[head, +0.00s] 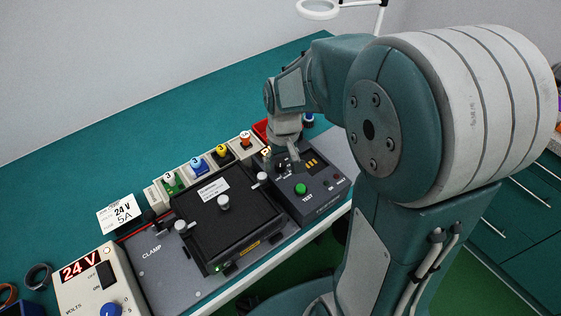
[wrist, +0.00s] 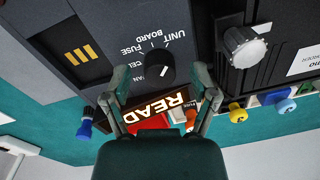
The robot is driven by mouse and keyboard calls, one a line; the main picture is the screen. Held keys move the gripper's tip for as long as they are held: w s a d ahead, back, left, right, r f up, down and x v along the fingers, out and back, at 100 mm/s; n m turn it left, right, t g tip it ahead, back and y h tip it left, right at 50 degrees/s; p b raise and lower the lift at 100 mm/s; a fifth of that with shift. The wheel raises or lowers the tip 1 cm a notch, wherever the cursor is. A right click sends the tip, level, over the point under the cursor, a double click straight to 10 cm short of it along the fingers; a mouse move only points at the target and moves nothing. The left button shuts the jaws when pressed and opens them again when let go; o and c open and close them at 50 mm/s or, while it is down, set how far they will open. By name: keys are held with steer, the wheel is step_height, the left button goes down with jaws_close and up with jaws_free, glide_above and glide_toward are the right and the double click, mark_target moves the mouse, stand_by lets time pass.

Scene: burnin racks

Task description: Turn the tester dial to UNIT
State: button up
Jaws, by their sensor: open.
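The tester (head: 323,205) is a dark box with a green TEST button (head: 300,189), at the right end of the bench equipment. Its dial (wrist: 158,67) is a round black knob with a short white mark on its face. In the wrist view, upside-down labels including UNIT, BOARD and FUSE arc around it; I cannot tell surely which one the mark points to. My gripper (wrist: 160,76) is open, with one finger on each side of the dial in this view. I cannot tell whether the fingers touch it. In the head view, my gripper (head: 284,160) hides the dial.
A lit READ sign (wrist: 163,106) and a red bin (wrist: 150,122) lie near my fingers. The black clamp fixture (head: 240,222) with silver knobs stands left of the tester. Several coloured-knob modules (head: 197,165) line up behind it. The teal bench behind them is clear.

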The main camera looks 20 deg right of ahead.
mark_target(283, 162)
step_height(283, 162, up, 11)
steer(key=shift+d+r, duration=0.15)
steer(key=shift+d, duration=0.1)
stand_by(0.4)
steer(key=s+r+t, duration=0.3)
steer(key=s+t, duration=0.2)
steer(key=s, duration=0.9)
steer(key=shift+a+m+t+h, duration=0.25)
steer(key=shift+m+t+h, duration=0.05)
stand_by(1.1)
